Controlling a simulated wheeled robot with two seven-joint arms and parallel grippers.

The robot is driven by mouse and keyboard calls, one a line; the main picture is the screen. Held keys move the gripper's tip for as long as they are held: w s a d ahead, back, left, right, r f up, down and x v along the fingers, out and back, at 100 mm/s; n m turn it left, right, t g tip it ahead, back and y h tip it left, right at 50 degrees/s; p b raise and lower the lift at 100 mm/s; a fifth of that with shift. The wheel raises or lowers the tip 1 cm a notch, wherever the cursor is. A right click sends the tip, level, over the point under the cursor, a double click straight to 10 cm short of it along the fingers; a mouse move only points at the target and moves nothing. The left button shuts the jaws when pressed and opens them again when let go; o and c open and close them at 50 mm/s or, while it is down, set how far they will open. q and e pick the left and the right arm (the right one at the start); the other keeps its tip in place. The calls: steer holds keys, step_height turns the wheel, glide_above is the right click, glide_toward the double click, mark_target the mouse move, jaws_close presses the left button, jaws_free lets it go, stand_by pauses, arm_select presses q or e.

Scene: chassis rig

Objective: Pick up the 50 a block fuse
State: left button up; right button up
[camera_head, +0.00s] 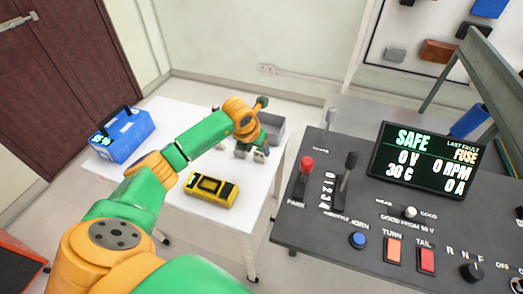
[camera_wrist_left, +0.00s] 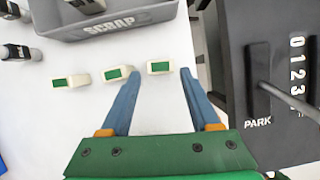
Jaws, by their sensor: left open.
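Three small cream block fuses with green labels lie in a row on the white table in the left wrist view: a left one (camera_wrist_left: 70,82), a middle one (camera_wrist_left: 117,74) and a right one (camera_wrist_left: 161,67). Their ratings are too small to read, so I cannot tell which is the 50 A one. My left gripper (camera_wrist_left: 160,74) is open, with the right fuse between or just ahead of its fingertips. In the head view the left gripper (camera_head: 252,153) is low over the table's right part, and the fuses are mostly hidden around it. My right gripper is not in view.
A grey SCRAP bin (camera_wrist_left: 122,23) stands just beyond the fuses. Dark-topped small parts (camera_wrist_left: 20,52) lie to the left. A yellow meter (camera_head: 222,194) and a blue battery-like box (camera_head: 128,138) are on the table (camera_head: 178,112). The dark control console (camera_head: 320,235) is close on the right.

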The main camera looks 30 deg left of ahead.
mark_target(259, 151)
arm_select(q)
steer(key=x, duration=0.2)
steer(key=shift+w+f, duration=0.1)
steer(key=shift+f, duration=0.25)
steer(key=shift+w+f, duration=0.3)
steer(key=shift+w, duration=0.1)
steer(key=shift+s+r, duration=0.15)
steer(key=shift+s, duration=0.1)
steer(key=c, duration=0.9)
jaws_close()
steer(key=shift+w, duration=0.1)
